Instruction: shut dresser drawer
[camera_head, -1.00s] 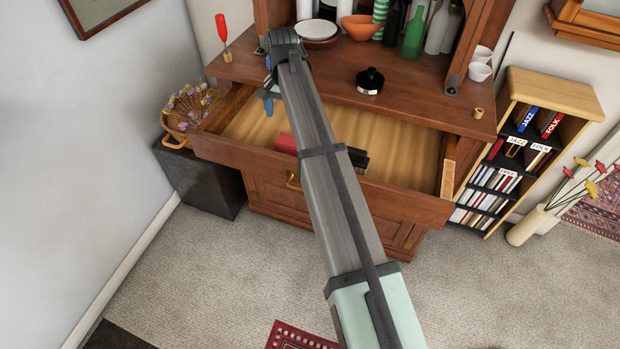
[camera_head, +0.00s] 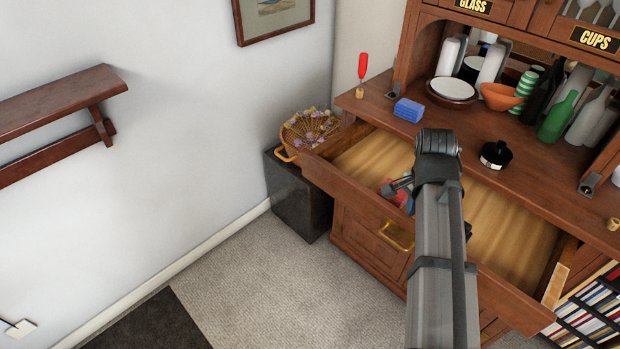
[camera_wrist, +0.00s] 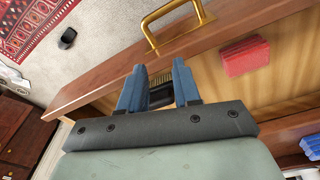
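The dresser drawer (camera_head: 362,202) is pulled well out of the wooden dresser (camera_head: 460,122). Its brass handle (camera_head: 397,236) is on the front panel and also shows in the wrist view (camera_wrist: 176,33). My gripper (camera_wrist: 158,82) has two blue fingers spread apart, with nothing visibly held. It hangs over the open drawer near the front panel, behind the handle. A red block (camera_wrist: 245,57) lies in the drawer. A dark object (camera_wrist: 160,92), perhaps a brush, shows between and beyond the fingers. My arm hides part of the drawer in the head view.
A blue block (camera_head: 408,109), a black pot (camera_head: 495,154), a white plate (camera_head: 452,89) and a green bottle (camera_head: 557,117) stand on the dresser top. A basket (camera_head: 309,128) sits on a dark box (camera_head: 297,193) left of the drawer. Carpet before the drawer is clear.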

